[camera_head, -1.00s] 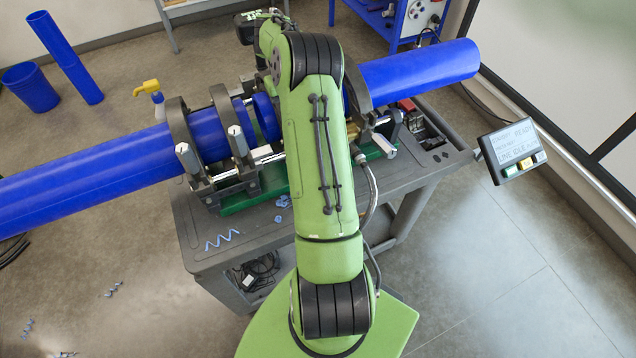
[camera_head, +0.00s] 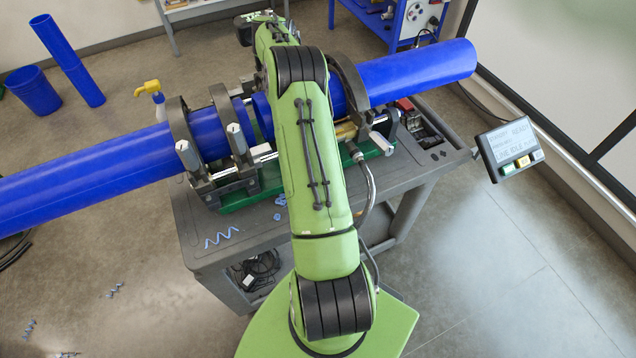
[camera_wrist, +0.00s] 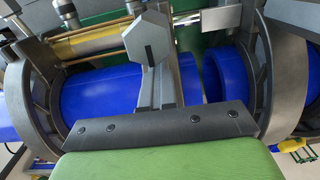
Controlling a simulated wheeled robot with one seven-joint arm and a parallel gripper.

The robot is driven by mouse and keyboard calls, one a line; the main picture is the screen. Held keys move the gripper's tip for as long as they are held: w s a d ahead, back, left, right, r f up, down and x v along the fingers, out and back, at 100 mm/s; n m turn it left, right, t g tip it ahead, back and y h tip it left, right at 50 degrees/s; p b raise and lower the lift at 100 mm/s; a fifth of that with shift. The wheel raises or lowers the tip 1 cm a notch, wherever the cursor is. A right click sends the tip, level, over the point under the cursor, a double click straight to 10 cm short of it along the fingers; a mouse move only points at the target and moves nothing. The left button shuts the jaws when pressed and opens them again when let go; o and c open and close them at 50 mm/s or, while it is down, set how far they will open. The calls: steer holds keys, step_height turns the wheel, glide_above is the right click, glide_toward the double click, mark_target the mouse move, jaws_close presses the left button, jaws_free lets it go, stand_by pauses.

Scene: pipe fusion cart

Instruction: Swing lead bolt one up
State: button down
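A grey bolt with a large hexagonal head (camera_wrist: 148,40) stands in the middle of the wrist view, over a clamp around the blue pipe (camera_wrist: 103,95). In the head view, bolts with pale ends show at the left clamps, one at the outer clamp (camera_head: 187,152) and one at the inner clamp (camera_head: 238,140). Another pale-ended bolt (camera_head: 380,143) is at the right clamp. I cannot tell which is lead bolt one. A dark plate with screws and a green part of my arm fill the bottom of the wrist view. My gripper's fingers cannot be made out.
The clamps sit on a green base (camera_head: 240,198) on a grey cart (camera_head: 205,245). The long left pipe (camera_head: 90,170) and right pipe (camera_head: 425,70) reach past the cart. A control screen (camera_head: 510,150) stands right. A yellow-topped spray bottle (camera_head: 155,92) is behind.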

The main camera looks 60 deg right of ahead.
steer(key=shift+w+d+f, duration=0.1)
steer(key=shift+w+d, duration=0.1)
steer(key=shift+w, duration=0.35)
steer(key=c, duration=1.3)
jaws_free()
steer(key=o, duration=1.2)
steer(key=w+r, duration=0.1)
steer(key=r, duration=0.1)
steer(key=w+r, duration=0.1)
steer(key=r, duration=0.1)
steer(key=shift+w+d, duration=0.3)
steer(key=shift+d, duration=0.05)
steer(key=shift+o, duration=0.5)
steer(key=r, duration=0.2)
steer(key=s+r, duration=0.1)
steer(key=r, duration=0.1)
steer(key=shift+d+r, duration=0.1)
steer(key=shift+d, duration=0.1)
steer(key=shift+w+d, duration=0.1)
